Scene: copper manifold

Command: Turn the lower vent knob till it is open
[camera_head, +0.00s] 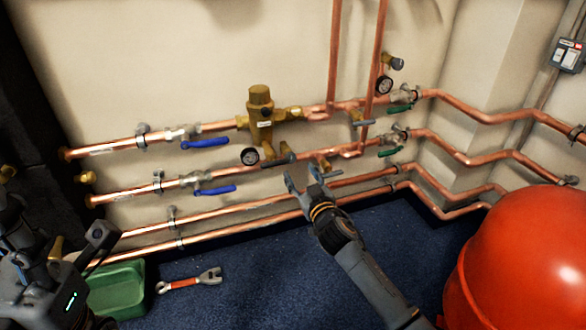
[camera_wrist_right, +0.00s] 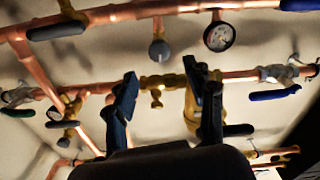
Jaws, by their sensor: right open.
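Two grey handles on brass fittings sit on the second copper pipe: a left handle (camera_head: 277,160) near the gauge, and a right handle (camera_head: 323,175). I cannot tell for certain which is the lower vent knob. My right gripper (camera_head: 302,180) is open and empty just in front of this stretch, its fingers partly covering it. The right wrist view is turned over; a round grey knob (camera_wrist_right: 159,48) and a long grey handle (camera_wrist_right: 57,30) show beyond the open right gripper (camera_wrist_right: 165,85), touching neither finger. My left gripper (camera_head: 95,245) is at the left edge, its jaws unclear.
A pressure gauge (camera_head: 249,156) sits left of the handles, and a brass valve body (camera_head: 260,110) above. Blue levers (camera_head: 213,190) and green levers (camera_head: 388,152) stick out from the pipes. A red tank (camera_head: 525,265) fills the lower right. A wrench (camera_head: 190,281) and green tray (camera_head: 118,288) lie on the floor.

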